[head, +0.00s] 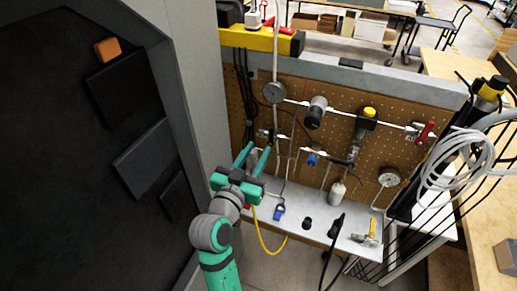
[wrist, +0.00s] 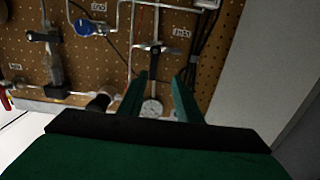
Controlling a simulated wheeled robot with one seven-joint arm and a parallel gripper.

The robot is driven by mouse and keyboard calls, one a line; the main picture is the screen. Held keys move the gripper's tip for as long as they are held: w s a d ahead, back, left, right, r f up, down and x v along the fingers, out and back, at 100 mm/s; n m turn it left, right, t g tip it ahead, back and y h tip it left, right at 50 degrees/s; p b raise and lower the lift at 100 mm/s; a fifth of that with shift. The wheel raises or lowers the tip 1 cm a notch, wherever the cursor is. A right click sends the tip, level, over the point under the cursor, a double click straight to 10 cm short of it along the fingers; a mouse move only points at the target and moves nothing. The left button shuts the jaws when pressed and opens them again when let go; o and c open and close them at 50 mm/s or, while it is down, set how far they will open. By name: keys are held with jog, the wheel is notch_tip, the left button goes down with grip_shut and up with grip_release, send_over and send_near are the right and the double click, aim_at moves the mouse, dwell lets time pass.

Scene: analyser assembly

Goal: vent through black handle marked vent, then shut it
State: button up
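My gripper (head: 258,147) is at the left side of the pegboard panel, its two green fingers apart with nothing held between them. In the wrist view my gripper (wrist: 163,75) is also open. A black T-shaped handle (wrist: 156,47) on a vertical pipe shows just beyond the fingertips, near a small label (wrist: 182,33) that seems to read VENT upside down. The handle (head: 265,133) is small in the head view, just above the fingertips. The fingers appear apart from it; the exact depth gap is hard to tell.
A round gauge (head: 274,92) sits above on the panel. A blue-handled valve (head: 311,160) and a red handle (head: 425,133) are to the right. A grey shelf (head: 300,208) with small parts lies below. A grey cabinet wall (head: 200,80) stands close on the left.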

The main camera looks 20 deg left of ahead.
jog(key=s, duration=0.6)
jog(key=shift+s, duration=0.15)
dwell(0.4)
dwell(0.4)
